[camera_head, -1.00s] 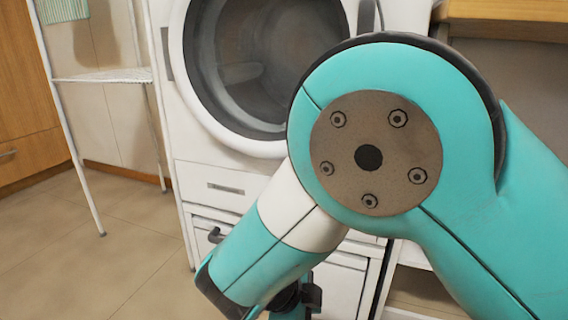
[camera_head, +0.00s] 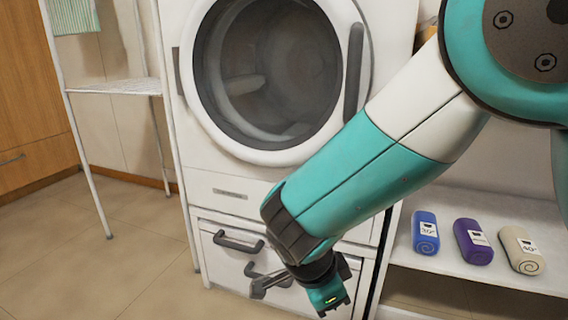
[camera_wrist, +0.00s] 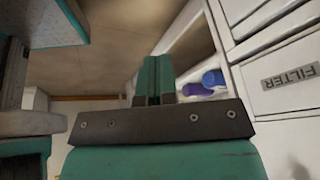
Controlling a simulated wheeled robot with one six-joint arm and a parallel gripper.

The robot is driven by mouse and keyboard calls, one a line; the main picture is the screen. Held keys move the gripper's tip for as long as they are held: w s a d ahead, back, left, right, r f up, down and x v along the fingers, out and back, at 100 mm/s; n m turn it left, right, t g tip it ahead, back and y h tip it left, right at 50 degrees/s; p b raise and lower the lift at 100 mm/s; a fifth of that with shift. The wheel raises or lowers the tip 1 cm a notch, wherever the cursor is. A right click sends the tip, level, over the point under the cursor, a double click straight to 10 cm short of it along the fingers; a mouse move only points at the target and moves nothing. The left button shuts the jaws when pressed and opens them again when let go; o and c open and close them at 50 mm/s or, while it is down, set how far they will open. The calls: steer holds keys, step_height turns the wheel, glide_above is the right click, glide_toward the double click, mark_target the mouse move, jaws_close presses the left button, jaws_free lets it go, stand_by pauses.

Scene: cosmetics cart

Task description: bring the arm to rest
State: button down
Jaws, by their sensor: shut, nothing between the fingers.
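My gripper (camera_wrist: 156,78) shows in the wrist view with its two teal fingers together and nothing between them. In the head view my teal and white arm reaches from the upper right down to the lower middle. Its wrist end hangs in front of the white drawers (camera_head: 215,262) under the washing machine (camera_head: 180,130). The fingertips are hard to make out there. I cannot tell whether the wrist touches the drawer fronts.
Blue (camera_head: 425,232), purple (camera_head: 473,242) and cream (camera_head: 522,250) rolled towels lie on a white shelf (camera_head: 455,262) at the right. A white rack (camera_head: 112,87) stands at the left. Bare tiled floor (camera_head: 130,255) lies at the lower left.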

steer(key=s+d+r+n+g+y+p, duration=0.1)
steer(key=s+d+r+n+y+p, duration=0.15)
steer(key=s+r+n, duration=0.4)
steer(key=s+d+r+n+y+p, duration=0.2)
steer(key=s+r+n+y+p, duration=0.15)
steer(key=r+n, duration=0.55)
steer(key=s+d+r+n+g+y+p, duration=0.15)
steer(key=s+d+r+n+p, duration=0.3)
steer(key=r, duration=0.55)
step_height(320, 180, up, 38)
steer(key=a+n+p, duration=0.2)
steer(key=p, duration=3.5)
steer(key=shift+s+f+t+y, duration=0.2)
steer(key=shift+s+t+y, duration=0.05)
steer(key=shift+t+y, duration=0.1)
